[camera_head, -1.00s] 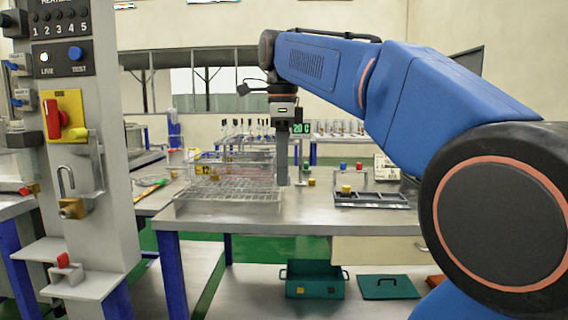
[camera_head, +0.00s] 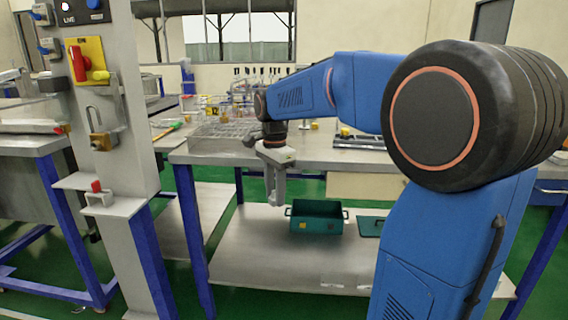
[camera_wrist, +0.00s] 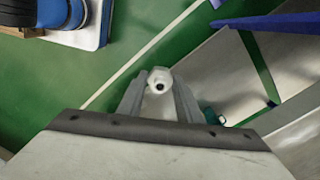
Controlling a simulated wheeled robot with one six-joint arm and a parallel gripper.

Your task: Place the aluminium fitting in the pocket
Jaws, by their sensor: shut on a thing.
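The aluminium fitting (camera_wrist: 159,81) shows in the wrist view as a pale round piece with a dark hole in its end. My gripper (camera_wrist: 158,95) is shut on it, one finger on each side. In the head view my gripper (camera_head: 277,201) points down in front of the bench, with its fingertips below the tabletop edge. The fitting cannot be made out clearly there. A dark tray (camera_head: 366,143) with pockets lies on the bench to the right, partly hidden by my arm. Its pockets cannot be told apart now.
A teal open box (camera_head: 317,219) stands on the lower shelf (camera_head: 262,262), right of my gripper, with a teal lid (camera_head: 370,226) beside it. A grey control post (camera_head: 122,150) rises at the left.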

